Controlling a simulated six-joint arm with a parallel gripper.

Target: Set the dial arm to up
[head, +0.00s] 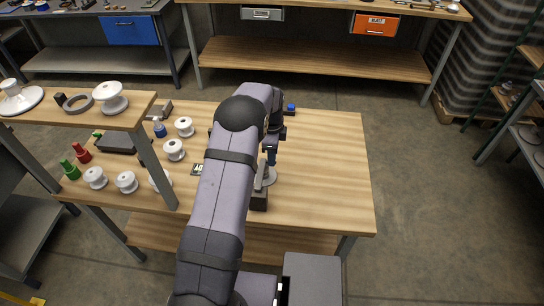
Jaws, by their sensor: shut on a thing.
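A grey round disc, which looks like the dial (268,178), stands on the wooden table beside my arm, with a dark block (259,201) at its near side. My gripper (270,153) is just above the disc in the picture, mostly dark and partly hidden by my arm. It is shut on a small part that looks like the dial arm, of which only a bluish bit shows between the fingers. My arm covers the left side of the disc, and which way the dial arm points cannot be made out.
Several white insulator spools (127,181) stand on the table's left part, with green (70,170) and red (82,153) pieces. A raised shelf (130,118) overhangs the left side. A small blue-topped item (291,107) sits at the back. The table's right part (325,165) is clear.

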